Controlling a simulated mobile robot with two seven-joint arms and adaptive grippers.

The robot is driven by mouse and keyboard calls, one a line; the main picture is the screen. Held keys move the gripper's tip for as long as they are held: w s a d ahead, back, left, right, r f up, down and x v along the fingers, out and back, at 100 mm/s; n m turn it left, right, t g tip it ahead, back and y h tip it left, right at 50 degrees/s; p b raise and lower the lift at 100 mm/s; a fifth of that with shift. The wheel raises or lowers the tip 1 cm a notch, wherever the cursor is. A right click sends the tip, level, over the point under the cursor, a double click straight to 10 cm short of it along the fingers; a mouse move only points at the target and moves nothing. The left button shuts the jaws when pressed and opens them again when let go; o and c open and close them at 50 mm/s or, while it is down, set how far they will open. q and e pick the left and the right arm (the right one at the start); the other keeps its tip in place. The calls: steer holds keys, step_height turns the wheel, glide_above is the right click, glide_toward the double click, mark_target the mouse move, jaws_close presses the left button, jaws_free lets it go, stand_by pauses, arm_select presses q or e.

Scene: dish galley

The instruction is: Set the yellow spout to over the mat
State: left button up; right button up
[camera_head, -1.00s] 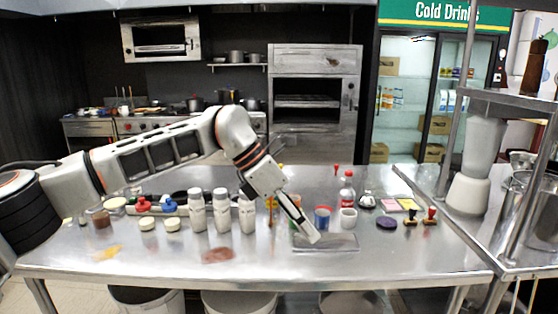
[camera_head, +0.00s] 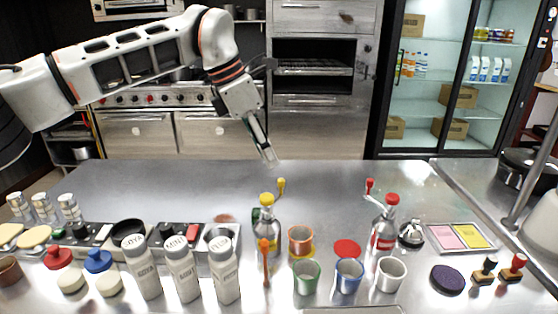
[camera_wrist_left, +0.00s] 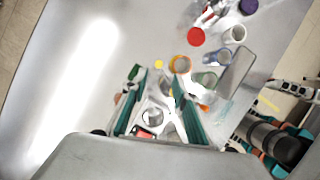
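My left gripper (camera_head: 269,156) is in the air above the back of the table, beyond the spout. In the wrist view its teal fingers (camera_wrist_left: 160,112) are apart, with no object clearly held.
A copper cup (camera_head: 301,238) stands on a yellow disc, beside a red disc (camera_head: 346,248). A red-capped bottle (camera_head: 385,228) has a red spout. Green, blue and white cups and white shakers (camera_head: 183,274) crowd the front. The table's back is clear.

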mark_target(281, 180)
arm_select(q)
steer(key=b+x, duration=0.1)
steer(key=x, duration=0.6)
steer(key=shift+w+d+f, duration=0.15)
steer(key=shift+w+d, duration=0.05)
steer(key=shift+c, duration=0.3)
jaws_close()
